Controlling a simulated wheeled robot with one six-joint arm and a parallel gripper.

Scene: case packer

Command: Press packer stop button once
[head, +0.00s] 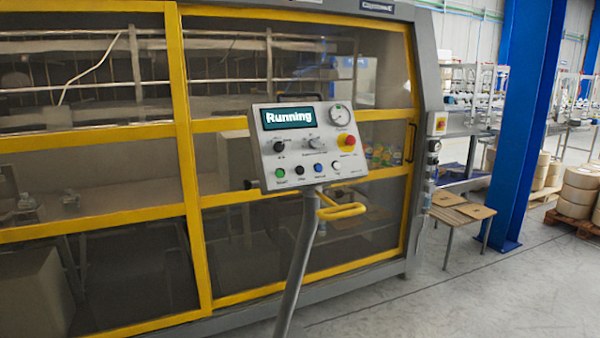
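The packer's control panel (314,145) is a light grey box on a slanted grey post (298,265), facing me. Its screen (289,117) reads "Running". Along the bottom row are a green button (280,172), a black button (300,170), a blue button (318,167) and a white button (336,165). Their labels are too small to read surely. A red mushroom button (347,140) on a yellow base is at the right. My gripper is not in view.
Behind the panel stands the packer with yellow-framed clear doors (192,160). A yellow handle (342,211) sticks out below the panel. A small wooden table (462,213) and a blue column (525,120) stand right. The floor (440,295) at front right is clear.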

